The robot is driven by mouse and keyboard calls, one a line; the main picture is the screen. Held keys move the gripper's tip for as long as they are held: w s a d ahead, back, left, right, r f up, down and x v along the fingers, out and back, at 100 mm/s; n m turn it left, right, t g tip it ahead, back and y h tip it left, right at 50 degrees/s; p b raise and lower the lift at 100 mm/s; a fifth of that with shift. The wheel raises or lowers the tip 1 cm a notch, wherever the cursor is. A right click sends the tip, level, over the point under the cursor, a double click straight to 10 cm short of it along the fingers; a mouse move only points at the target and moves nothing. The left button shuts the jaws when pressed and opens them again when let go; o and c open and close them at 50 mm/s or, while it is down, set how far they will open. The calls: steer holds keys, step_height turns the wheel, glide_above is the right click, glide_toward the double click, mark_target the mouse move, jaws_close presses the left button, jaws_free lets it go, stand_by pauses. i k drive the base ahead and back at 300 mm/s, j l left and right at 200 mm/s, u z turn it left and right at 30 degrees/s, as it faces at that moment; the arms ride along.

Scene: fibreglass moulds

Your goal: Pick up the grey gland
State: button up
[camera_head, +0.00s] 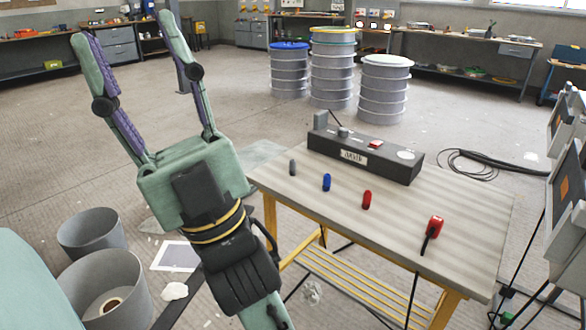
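The grey gland (292,167) is a small dark grey upright piece near the left end of the wooden-topped table (470,222). It is the leftmost in a row of small pieces there. My gripper (122,24) is raised to the left of the table, its two long fingers pointing up and spread apart. Nothing is between the fingers. The gripper is well apart from the gland.
On the table, a blue piece (326,182), a red piece (367,199) and a larger red piece with a black tail (434,227) stand right of the gland. A black box (385,160) lies behind them. Grey bins (110,285) stand on the floor at left.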

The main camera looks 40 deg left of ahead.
mark_target(292, 162)
steer(key=i+j+u, duration=0.1)
steer(key=i+j, duration=0.45)
steer(key=i, duration=0.2)
steer(key=u, duration=0.05)
